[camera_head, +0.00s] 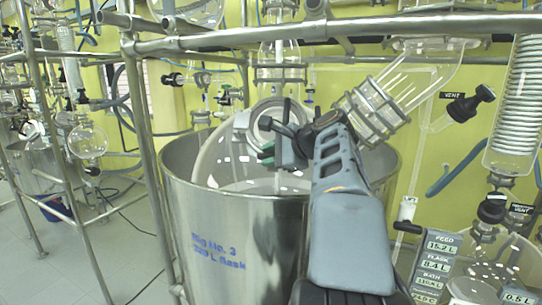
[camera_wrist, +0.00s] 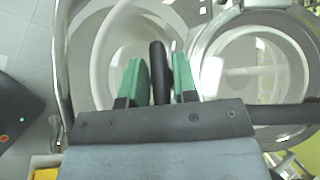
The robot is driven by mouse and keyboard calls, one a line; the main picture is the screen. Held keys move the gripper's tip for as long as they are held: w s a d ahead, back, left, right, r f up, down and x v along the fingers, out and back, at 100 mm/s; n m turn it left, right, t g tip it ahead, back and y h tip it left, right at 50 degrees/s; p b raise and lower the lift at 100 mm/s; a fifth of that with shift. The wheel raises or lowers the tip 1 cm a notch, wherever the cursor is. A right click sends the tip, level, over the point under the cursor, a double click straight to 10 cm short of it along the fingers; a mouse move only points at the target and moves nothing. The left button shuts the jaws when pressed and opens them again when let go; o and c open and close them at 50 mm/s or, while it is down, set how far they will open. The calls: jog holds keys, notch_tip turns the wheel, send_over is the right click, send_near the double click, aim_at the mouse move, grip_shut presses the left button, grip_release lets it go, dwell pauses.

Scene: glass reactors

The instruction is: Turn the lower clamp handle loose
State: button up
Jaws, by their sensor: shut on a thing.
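My gripper (camera_wrist: 158,78) has green-lined fingers on either side of a slim black clamp handle (camera_wrist: 156,56) in the wrist view. It is shut on this handle, which points up between the two fingers. In the head view my gripper (camera_head: 270,152) is over the steel tank's opening, beside a round glass flange (camera_head: 266,112). My arm hides much of the area to its right, and the handle is hard to make out there. The clamp's body is not clearly visible in either view.
The steel tank (camera_head: 215,235) marked "Rig No. 3" surrounds the glassware under my gripper. Metal frame tubes (camera_head: 145,130) run left of it and above. A ribbed glass-and-clamp assembly (camera_head: 375,110) is close to my arm on the right. Readout labels (camera_head: 437,262) are at lower right.

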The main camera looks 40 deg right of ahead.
jog(key=o, duration=0.7)
jog(key=shift+s, duration=0.1)
jog(key=v, duration=1.3)
jog(key=shift+s+b, duration=0.3)
jog(key=shift+b, duration=0.15)
jog(key=shift+d+r, duration=0.1)
jog(key=shift+r, duration=0.05)
